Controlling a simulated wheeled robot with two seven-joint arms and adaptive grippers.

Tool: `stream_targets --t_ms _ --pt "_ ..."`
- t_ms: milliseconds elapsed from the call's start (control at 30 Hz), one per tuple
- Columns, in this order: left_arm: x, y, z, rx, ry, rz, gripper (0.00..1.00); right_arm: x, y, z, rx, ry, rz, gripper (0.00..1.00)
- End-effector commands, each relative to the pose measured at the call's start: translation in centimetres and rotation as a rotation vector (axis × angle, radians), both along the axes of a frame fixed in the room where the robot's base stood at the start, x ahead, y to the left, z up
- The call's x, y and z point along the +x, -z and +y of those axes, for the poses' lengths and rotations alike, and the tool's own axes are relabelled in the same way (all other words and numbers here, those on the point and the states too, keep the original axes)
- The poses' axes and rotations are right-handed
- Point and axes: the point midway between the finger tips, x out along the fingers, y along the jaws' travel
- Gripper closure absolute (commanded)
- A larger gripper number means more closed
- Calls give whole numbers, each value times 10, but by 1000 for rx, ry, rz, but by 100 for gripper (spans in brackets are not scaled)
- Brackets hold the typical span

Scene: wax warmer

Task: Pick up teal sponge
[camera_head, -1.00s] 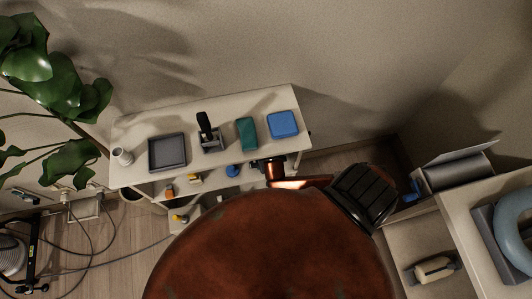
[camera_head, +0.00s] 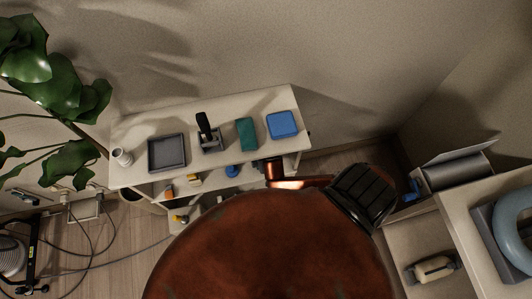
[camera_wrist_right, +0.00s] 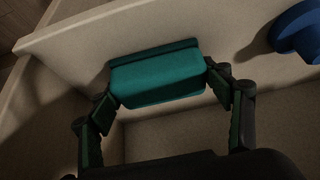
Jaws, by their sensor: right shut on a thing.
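In the right wrist view a teal sponge (camera_wrist_right: 158,78), a block with a darker strip along its far edge, sits between the fingers of my right gripper (camera_wrist_right: 163,88). One finger presses on each end, and the gripper is shut on it. I cannot tell whether the sponge still touches the pale surface behind it. In the head view my right forearm reaches the shelf's front right, and its gripper is hidden there. Another teal block (camera_head: 246,133) lies on the shelf top; the held sponge cannot be made out there. My left gripper is in neither view.
Small items lie on lower levels. A blue rounded thing (camera_wrist_right: 300,32) is right of the sponge in the wrist view.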

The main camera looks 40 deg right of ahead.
Motion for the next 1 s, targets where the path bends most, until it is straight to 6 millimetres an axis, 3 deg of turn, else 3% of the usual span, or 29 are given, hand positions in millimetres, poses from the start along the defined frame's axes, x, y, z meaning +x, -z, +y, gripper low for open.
stream_targets --t_ms 267,633,1000 --pt "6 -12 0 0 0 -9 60 -1 -33 1 2 2 -2 45" --pt "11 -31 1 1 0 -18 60 -40 -92 34 5 3 -2 45" --pt "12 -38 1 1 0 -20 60 -94 -120 78 2 3 1 45"
